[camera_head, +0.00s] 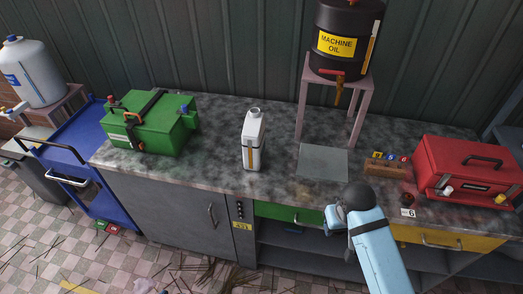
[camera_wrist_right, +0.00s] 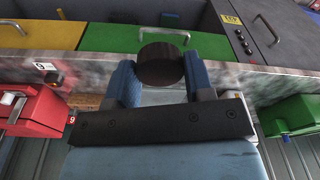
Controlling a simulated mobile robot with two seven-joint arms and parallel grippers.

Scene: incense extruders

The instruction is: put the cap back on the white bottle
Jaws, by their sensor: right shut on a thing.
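The white bottle (camera_head: 252,142) stands upright on the counter, left of the middle in the head view. Its neck at the top shows no cap. My right gripper (camera_wrist_right: 160,80) is shut on a dark brown round cap (camera_wrist_right: 161,62), held between its two blue fingers in the right wrist view. In the head view my right arm reaches in from the lower right, and its hand is at the counter's front edge, to the right of the bottle and apart from it. The cap is not clearly visible there. My left gripper is not in view.
A green box (camera_head: 148,122) stands left of the bottle. A stand (camera_head: 337,83) carries a black oil drum (camera_head: 347,15) behind, with a grey plate (camera_head: 322,163) in front. A red toolbox (camera_head: 468,167), wooden block (camera_head: 384,169) and small dark red knob-like thing (camera_head: 408,199) sit right.

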